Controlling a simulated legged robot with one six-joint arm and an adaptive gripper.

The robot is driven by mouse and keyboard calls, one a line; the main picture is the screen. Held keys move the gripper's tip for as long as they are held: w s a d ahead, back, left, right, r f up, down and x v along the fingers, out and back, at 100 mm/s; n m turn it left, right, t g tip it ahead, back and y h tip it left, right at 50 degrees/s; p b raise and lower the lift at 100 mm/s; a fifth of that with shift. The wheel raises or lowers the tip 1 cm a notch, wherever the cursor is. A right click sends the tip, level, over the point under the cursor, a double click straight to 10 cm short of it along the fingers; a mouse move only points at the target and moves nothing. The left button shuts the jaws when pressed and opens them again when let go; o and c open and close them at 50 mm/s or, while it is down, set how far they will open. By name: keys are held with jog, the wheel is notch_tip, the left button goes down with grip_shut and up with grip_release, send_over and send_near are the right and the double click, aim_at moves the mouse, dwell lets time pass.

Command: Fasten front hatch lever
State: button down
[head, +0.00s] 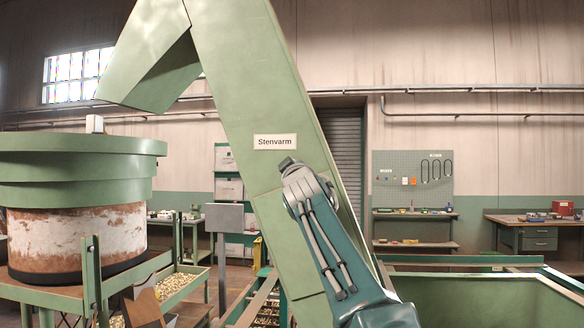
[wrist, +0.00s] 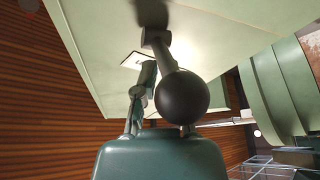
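A lever with a round black ball knob (wrist: 183,97) and a short grey rod hangs from a bracket on a pale green panel (wrist: 225,30) in the wrist view. The hatch's outline and latch are not clear there. My gripper (wrist: 148,78) reaches up beside the lever, its visible finger just left of the ball and rod. The ball covers the other side, so I cannot tell whether the fingers touch the lever or how far they are apart. In the head view my arm rises in front of the green chute, and neither my gripper nor the lever can be made out.
The big green chute (head: 237,95) marked "Stenvarm" slants across the head view. A round green hopper (head: 80,170) stands at left beside a tray of nuts (head: 180,283). A green bin rim (head: 460,268) lies at right. Workbenches line the back wall.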

jog(key=c, duration=0.7)
grip_release()
jog(key=shift+s, duration=0.1)
jog(key=s, duration=0.4)
jog(key=s+d, duration=0.1)
jog(key=s, duration=0.7)
jog(key=shift+s+d+f, duration=0.2)
jog(key=shift+s+f, duration=0.1)
jog(key=shift+s, duration=0.05)
